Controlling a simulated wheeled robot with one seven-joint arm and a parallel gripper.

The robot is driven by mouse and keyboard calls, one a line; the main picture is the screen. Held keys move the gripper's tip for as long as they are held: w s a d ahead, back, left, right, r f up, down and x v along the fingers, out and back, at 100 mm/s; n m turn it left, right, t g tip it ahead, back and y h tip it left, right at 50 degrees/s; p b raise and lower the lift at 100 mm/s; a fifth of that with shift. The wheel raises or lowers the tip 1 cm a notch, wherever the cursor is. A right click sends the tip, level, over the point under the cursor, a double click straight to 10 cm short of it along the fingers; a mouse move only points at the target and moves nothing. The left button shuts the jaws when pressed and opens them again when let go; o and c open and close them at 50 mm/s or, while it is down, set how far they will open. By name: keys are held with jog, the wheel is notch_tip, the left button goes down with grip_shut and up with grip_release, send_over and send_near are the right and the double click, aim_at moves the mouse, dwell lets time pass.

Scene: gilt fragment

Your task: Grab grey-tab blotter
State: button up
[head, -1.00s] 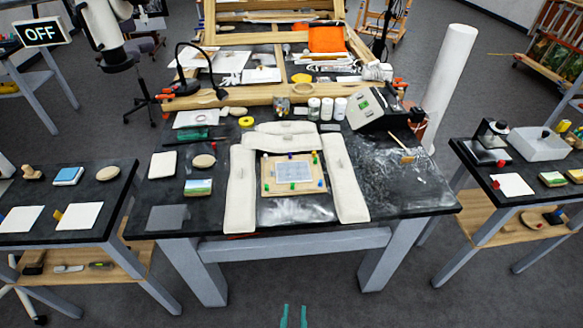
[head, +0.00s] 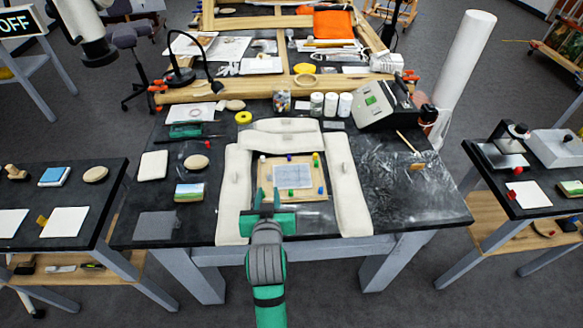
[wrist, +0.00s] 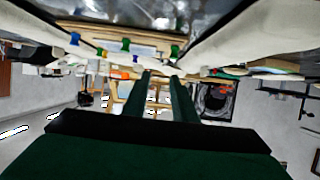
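No blotter with a clearly grey tab can be made out. In the head view, a white sheet (head: 68,224) with a yellow tab lies on the left side table, and another white sheet (head: 12,223) is cut by the frame edge. A white sheet (head: 528,198) with a red tab lies on the right side table. My green gripper (head: 267,198) is over the front of the main table, near the pinned board's front edge. Its two fingers are apart with nothing between them; they also show in the wrist view (wrist: 160,82).
White padded strips (head: 346,190) surround the board (head: 314,192) with coloured pins. A dark grey sheet (head: 157,225), a white pad (head: 153,165) and a small picture block (head: 189,192) lie to the left. A grey device (head: 386,105) stands at the back right.

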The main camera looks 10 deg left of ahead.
aim_at(269, 182)
jog(key=x, duration=0.4)
jog(key=shift+w+r, duration=0.2)
jog(key=shift+r, duration=0.15)
jog(key=shift+w+a+f, duration=0.55)
jog(key=shift+w, duration=0.2)
jog(key=shift+d+x, duration=0.2)
jog(key=shift+x, duration=2.35)
jog(key=shift+f, duration=0.15)
grip_shut()
